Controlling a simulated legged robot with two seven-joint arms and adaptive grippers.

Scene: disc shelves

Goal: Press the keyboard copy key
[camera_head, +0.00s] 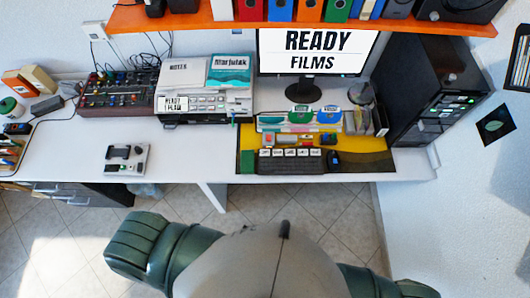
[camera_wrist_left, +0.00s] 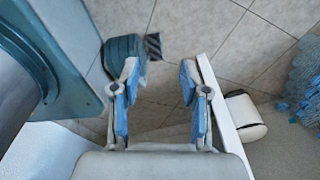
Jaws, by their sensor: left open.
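The dark keyboard (camera_head: 290,165) lies near the front edge of the white desk, on a yellow mat with a dark border. A row of several white labelled keys (camera_head: 291,152) runs along its back; the labels are too small to read, so I cannot tell which is the copy key. My left gripper (camera_wrist_left: 159,75) shows in the left wrist view, with its two blue-padded fingers apart and nothing between them. Tiled floor lies beyond its fingers. Neither gripper shows in the head view, so the left gripper's distance from the keyboard is unclear.
A monitor (camera_head: 316,52) reading "READY FILMS" stands behind the keyboard. A dark mouse (camera_head: 333,160) lies beside it, and a black computer tower (camera_head: 428,95) stands at right. An orange shelf (camera_head: 180,22) hangs above. The white desk (camera_head: 200,155) has free room left of the mat.

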